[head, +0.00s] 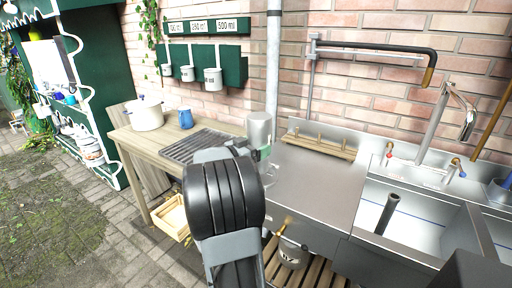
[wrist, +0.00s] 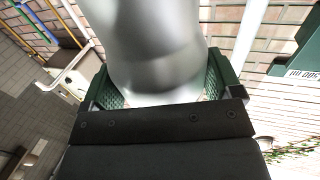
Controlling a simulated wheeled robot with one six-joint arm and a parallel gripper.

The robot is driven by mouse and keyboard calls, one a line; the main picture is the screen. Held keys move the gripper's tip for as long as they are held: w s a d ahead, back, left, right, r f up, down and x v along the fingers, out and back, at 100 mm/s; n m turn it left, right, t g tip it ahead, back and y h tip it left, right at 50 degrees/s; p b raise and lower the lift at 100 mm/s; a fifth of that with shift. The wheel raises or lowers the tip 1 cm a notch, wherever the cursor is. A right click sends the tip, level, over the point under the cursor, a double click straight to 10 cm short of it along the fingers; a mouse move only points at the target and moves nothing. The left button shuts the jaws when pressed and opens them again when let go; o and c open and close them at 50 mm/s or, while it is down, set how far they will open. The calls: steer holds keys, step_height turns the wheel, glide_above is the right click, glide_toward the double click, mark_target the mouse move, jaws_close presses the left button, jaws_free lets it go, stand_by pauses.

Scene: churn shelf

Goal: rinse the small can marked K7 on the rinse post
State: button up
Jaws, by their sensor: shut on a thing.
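A shiny metal can (head: 259,126) is held by my gripper (head: 262,152), upright above the right end of the wooden bench. In the wrist view the can (wrist: 155,45) fills the space between the green finger pads of my gripper (wrist: 158,85). No K7 mark shows on the side I see. A dark post (head: 387,213) stands tilted in the picture inside the left sink basin (head: 425,215), well to the right of the can. I take it for the rinse post.
A steel drainboard (head: 315,185) with a wooden peg rack (head: 320,141) lies between can and basin. A mixer tap (head: 445,120) and a black-sleeved swing pipe (head: 375,50) overhang the sink. A white pot (head: 145,114) and blue mug (head: 186,118) stand on the bench.

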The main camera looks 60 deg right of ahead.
mark_target(249, 132)
steer(key=shift+f+b, duration=0.7)
steer(key=shift+b, duration=0.45)
steer(key=shift+r, duration=0.2)
stand_by(4.0)
steer(key=shift+r, duration=3.45)
